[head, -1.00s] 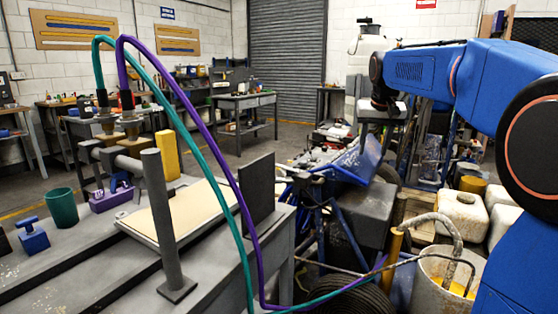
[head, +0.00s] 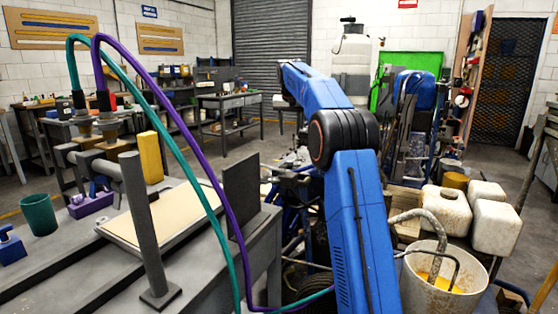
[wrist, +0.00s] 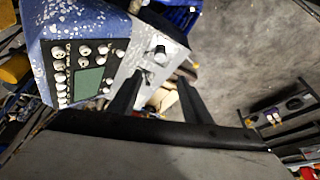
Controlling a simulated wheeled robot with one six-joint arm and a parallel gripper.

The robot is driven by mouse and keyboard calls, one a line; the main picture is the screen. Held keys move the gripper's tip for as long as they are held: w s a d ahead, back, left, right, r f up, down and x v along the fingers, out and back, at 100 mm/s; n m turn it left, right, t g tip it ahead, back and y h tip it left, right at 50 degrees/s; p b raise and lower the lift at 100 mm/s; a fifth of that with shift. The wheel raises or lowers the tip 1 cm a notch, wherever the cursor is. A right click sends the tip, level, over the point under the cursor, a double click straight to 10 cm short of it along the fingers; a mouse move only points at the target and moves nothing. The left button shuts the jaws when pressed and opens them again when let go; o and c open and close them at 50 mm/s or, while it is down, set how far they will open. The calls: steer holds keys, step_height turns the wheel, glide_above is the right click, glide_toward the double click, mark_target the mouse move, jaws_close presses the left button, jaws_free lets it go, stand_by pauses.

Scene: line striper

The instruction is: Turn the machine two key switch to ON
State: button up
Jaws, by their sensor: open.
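In the wrist view a blue, white-speckled control box (wrist: 70,22) carries a dark panel of pale knobs around a green screen (wrist: 87,84). Beside it is a light grey plate (wrist: 170,42) with a dark round switch or knob (wrist: 160,52) and a small metal piece below it. I cannot tell for sure which is the machine two key switch, nor read its setting. My gripper (wrist: 160,78) is open, its two dark fingers apart and pointing toward the grey plate. Nothing is clearly held. In the head view my arm hides the gripper and the control box.
A grey bench (head: 215,260) with a tilted cream board (head: 165,213) and teal and purple hoses stands at left. White jugs (head: 496,226) and a bucket (head: 440,285) are at right. Open floor (wrist: 245,45) shows beyond the plate in the wrist view.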

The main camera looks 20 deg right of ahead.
mark_target(290, 162)
steer(key=x, duration=1.7)
steer(key=shift+w+f, duration=0.1)
steer(key=c, duration=1.1)
